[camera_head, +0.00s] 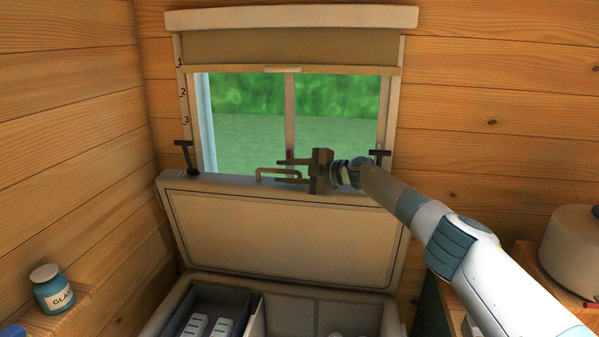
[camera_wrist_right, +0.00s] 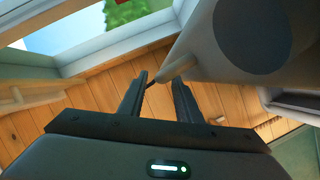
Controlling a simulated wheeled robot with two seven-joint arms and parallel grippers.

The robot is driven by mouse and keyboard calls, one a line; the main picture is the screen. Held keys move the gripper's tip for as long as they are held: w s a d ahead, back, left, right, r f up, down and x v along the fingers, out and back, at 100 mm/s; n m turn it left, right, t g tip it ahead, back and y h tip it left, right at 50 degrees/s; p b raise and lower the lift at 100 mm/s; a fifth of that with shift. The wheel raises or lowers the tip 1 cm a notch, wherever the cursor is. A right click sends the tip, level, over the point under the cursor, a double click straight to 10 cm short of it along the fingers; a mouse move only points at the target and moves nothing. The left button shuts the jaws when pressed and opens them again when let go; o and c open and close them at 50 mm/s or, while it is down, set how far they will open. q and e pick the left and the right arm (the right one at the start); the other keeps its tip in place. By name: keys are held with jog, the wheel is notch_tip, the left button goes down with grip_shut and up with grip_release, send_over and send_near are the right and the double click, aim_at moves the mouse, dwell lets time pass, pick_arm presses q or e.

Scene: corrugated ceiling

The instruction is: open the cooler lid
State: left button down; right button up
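The cooler lid (camera_head: 285,235) stands raised, nearly upright, below the window, with its inner face towards me. The open cooler body (camera_head: 255,279) is below it. The lid handle (camera_head: 262,171) shows at the lid's top edge. My right gripper (camera_head: 283,171) is at this handle, its two fingers apart, one above and one below its right part. I cannot tell whether they touch it. In the right wrist view the fingers (camera_wrist_right: 160,80) are also apart, close to a pale peg-like part (camera_wrist_right: 178,68) on a grey surface. My left gripper is not in view.
Inside the cooler are a dark bin (camera_head: 188,303) with white items and a pale compartment (camera_head: 290,318). The window (camera_head: 335,110) is behind the lid. A blue jar (camera_head: 52,290) stands on the left shelf. A white pot (camera_head: 574,250) is at the right.

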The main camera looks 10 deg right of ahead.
aim_at(300, 190)
jog(key=b+v, duration=0.1)
jog(key=v, duration=0.2)
jog(key=shift+s+d, duration=0.2)
jog(key=shift+d, duration=0.1)
jog(key=shift+s+d+r, duration=0.15)
jog(key=shift+s+d, duration=0.2)
jog(key=shift+s, duration=0.1)
